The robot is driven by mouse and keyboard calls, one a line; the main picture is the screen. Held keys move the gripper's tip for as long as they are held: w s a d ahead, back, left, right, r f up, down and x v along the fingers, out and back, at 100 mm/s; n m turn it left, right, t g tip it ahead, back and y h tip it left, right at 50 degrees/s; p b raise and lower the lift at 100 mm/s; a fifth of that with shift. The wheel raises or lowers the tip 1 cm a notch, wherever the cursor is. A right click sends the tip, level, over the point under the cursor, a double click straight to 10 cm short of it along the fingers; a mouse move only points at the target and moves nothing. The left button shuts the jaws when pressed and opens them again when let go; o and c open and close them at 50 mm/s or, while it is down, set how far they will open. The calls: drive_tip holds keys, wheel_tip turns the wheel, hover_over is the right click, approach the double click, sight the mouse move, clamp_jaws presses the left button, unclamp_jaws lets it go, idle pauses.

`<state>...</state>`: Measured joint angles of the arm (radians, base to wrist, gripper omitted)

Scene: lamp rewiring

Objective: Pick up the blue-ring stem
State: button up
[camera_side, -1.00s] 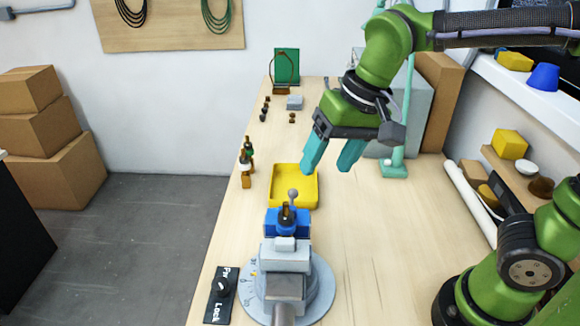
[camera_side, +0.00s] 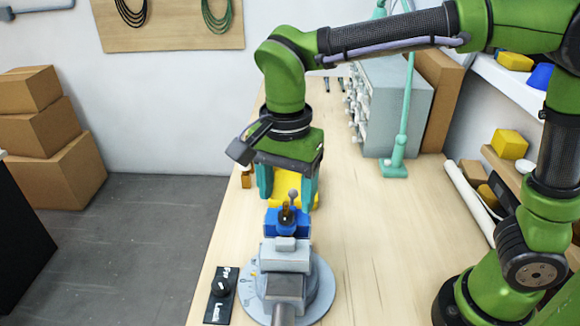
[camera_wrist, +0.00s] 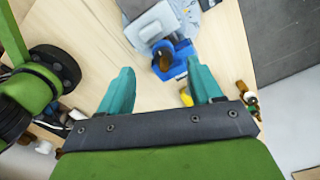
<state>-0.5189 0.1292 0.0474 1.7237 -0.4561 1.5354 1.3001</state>
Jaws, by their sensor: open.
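A dark brown stem (camera_side: 287,213) stands upright in the blue jaws of the vise (camera_side: 285,255) in the side view. A blue band seems to circle its lower part, but blue on blue makes this hard to tell. In the wrist view the stem (camera_wrist: 166,60) shows between and just beyond my fingertips. I see no contact with the stem.
A silver ball-ended lever (camera_side: 293,194) stands close by the stem. A brown-based stem (camera_side: 246,180) shows at the bench's left edge, partly hidden by my gripper. A black switch plate (camera_side: 221,295) lies left of the vise.

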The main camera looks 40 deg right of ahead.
sight(286, 214)
drive_tip(key=shift+w+d+f, duration=0.1)
drive_tip(key=shift+w+f, duration=0.05)
drive_tip(key=shift+f, duration=1.85)
drive_tip(key=shift+w+d+f, duration=0.1)
drive_tip(key=shift+w+f, duration=0.05)
drive_tip(key=shift+f, duration=1.85)
clamp_jaws()
